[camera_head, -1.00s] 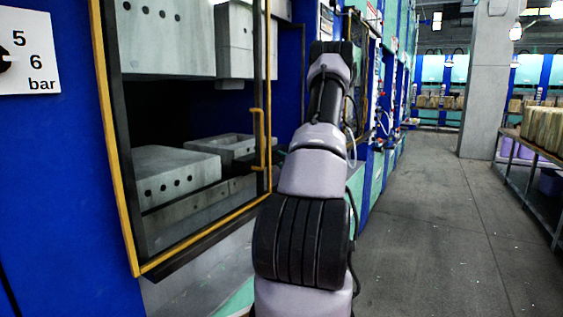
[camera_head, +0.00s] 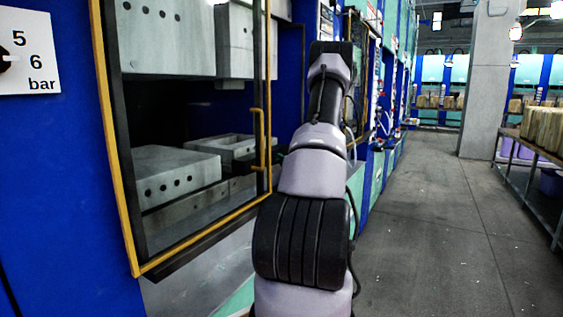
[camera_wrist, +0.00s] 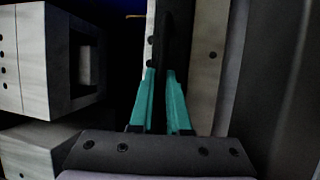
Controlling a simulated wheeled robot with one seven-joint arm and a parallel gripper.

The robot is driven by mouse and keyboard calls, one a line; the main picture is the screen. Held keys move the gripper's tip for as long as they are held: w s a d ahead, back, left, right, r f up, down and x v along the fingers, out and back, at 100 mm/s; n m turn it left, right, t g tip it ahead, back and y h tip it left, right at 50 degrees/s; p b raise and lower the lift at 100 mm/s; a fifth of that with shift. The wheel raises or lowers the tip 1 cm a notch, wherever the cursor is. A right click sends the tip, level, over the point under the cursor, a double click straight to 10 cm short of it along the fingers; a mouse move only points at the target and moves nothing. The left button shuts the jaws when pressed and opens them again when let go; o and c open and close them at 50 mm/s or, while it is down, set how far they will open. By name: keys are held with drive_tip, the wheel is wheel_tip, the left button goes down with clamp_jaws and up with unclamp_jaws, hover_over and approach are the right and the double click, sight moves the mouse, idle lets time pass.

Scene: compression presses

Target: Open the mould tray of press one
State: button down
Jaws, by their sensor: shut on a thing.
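Press one's opening (camera_head: 190,110) stands at the left in the head view, framed in yellow. Inside, a grey lower mould block (camera_head: 165,178) with a row of dark holes lies on a grey slab (camera_head: 190,212). A second block with an open hollow (camera_head: 225,146) sits behind it. In the wrist view, my gripper (camera_wrist: 160,73) has teal fingers closed on a dark upright bar (camera_wrist: 176,40), with pale plates on both sides of it. A pale block with a square hollow (camera_wrist: 45,60) shows at left. The head view hides my fingers behind my arm.
A yellow handle (camera_head: 262,150) stands on the right side of the yellow frame. Upper mould blocks (camera_head: 165,40) hang above the gap. More presses line the wall beyond. The aisle floor (camera_head: 440,230) is clear, with a loaded rack (camera_head: 540,190) at the right.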

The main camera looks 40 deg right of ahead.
drive_tip(key=shift+s, duration=0.1)
idle(0.7)
drive_tip(key=s+d, duration=0.4)
drive_tip(key=s, duration=0.5)
drive_tip(key=s+d, duration=0.4)
drive_tip(key=s, duration=0.5)
drive_tip(key=shift+r, duration=0.2)
drive_tip(key=c, duration=1.2)
unclamp_jaws()
drive_tip(key=shift+s+r, duration=0.1)
drive_tip(key=shift+s, duration=0.05)
drive_tip(key=o, duration=0.3)
drive_tip(key=shift+a, duration=0.15)
drive_tip(key=shift+w+a+f, duration=0.1)
drive_tip(key=shift+w+f, duration=0.1)
drive_tip(key=shift+f, duration=0.05)
drive_tip(key=shift+s, duration=0.1)
drive_tip(key=s, duration=0.3)
drive_tip(key=s+f, duration=0.1)
drive_tip(key=s, duration=0.3)
drive_tip(key=s+f, duration=0.1)
drive_tip(key=s, duration=0.2)
drive_tip(key=shift+s, duration=0.2)
